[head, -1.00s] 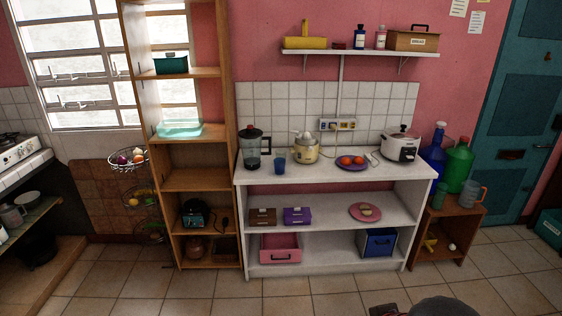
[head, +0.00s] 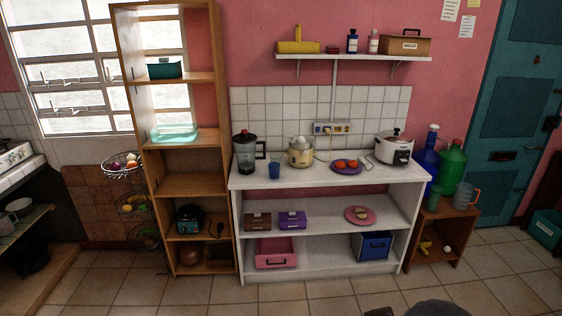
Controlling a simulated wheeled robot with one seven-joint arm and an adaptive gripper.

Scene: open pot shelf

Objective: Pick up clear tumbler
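I cannot make out a surely clear tumbler. A blue see-through tumbler (head: 274,171) stands upright on the white counter, just right of the blender (head: 245,153). A green tumbler (head: 434,197) stands on the low wooden stand at the right. Beside it is a pale bluish see-through vessel (head: 463,197) that seems to have a handle. Dark parts of my own arm show at the bottom edge, well away from these. No gripper fingers can be seen.
The white counter (head: 330,185) also holds a juicer (head: 301,152), a plate of red fruit (head: 346,167) and a rice cooker (head: 395,147). A tall wooden shelf (head: 190,187) adjoins its left end. The tiled floor in front is clear.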

